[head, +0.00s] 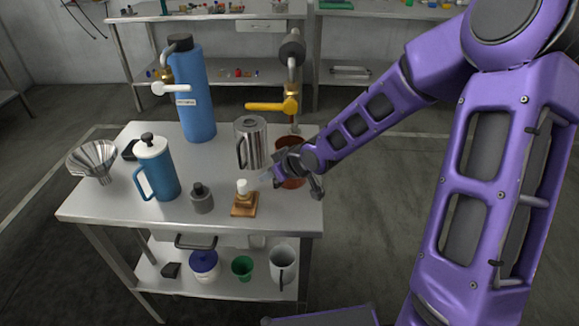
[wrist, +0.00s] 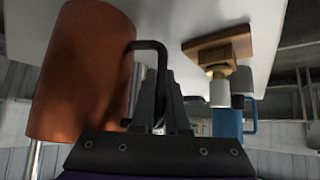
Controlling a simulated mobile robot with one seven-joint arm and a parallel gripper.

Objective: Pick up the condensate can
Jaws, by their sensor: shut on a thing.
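The condensate can, a copper-red can (head: 292,182) with a black handle, is at the right end of the steel table (head: 115,209), below the tap with the yellow lever. My gripper (head: 279,174) is in front of it and hides part of it. In the wrist view the can (wrist: 82,75) fills the left side, and my gripper (wrist: 160,90) is shut on its black handle (wrist: 150,46). The can looks upright. I cannot tell whether its base touches the tabletop.
A steel jug (head: 251,145) stands just left of the can. The yellow-levered tap (head: 272,106) hangs above.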

